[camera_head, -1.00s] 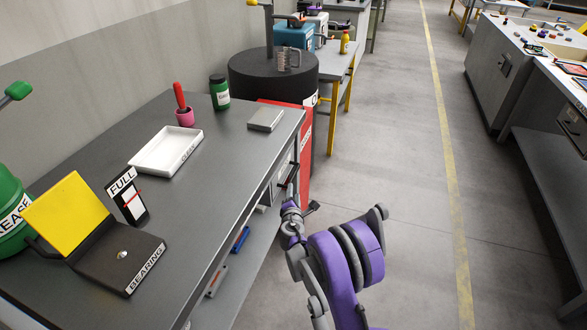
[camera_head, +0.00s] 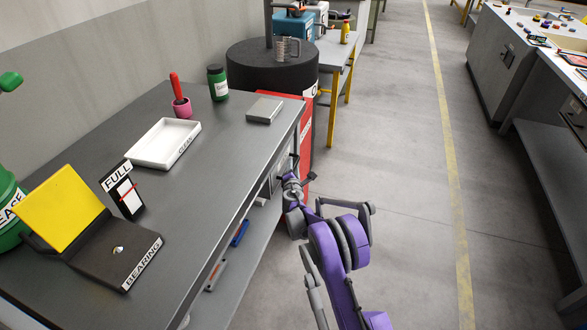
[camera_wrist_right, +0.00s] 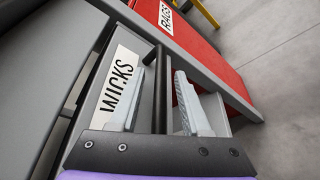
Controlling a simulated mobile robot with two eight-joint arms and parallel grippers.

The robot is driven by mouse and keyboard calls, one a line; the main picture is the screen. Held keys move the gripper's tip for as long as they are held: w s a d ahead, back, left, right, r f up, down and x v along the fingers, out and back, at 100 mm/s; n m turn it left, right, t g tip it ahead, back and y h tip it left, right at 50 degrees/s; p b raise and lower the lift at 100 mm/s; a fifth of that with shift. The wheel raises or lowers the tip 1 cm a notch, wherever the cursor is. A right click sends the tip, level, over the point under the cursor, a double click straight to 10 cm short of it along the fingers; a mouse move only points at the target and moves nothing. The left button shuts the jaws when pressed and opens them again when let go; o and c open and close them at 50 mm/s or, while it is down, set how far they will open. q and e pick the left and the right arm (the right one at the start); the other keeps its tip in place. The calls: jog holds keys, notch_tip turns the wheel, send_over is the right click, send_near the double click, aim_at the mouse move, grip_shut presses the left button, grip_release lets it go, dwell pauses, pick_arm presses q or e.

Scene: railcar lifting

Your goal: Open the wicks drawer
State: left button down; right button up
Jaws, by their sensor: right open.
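The wicks drawer (camera_wrist_right: 112,92) shows in the right wrist view with a white WICKS label on its grey front. Its dark bar handle (camera_wrist_right: 160,92) stands out from the front. My right gripper (camera_wrist_right: 161,74) is open, with one pale finger on each side of the handle. I cannot tell whether either finger touches it. In the head view my right gripper (camera_head: 291,181) is at the bench's right side, under the top, and mostly hides the drawer front. The drawer looks shut. My left gripper is not in view.
The bench top (camera_head: 190,192) holds a white tray (camera_head: 165,143), a BEARING box (camera_head: 117,252) and a green jar (camera_head: 218,83). A red RAGS bin (camera_head: 309,130) stands close beyond the drawer. The floor to the right (camera_head: 405,150) is clear.

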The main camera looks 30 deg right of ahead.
jog(key=shift+w+d+f, duration=0.1)
jog(key=shift+w+d, duration=0.05)
jog(key=shift+w, duration=0.05)
grip_shut()
dwell(1.4)
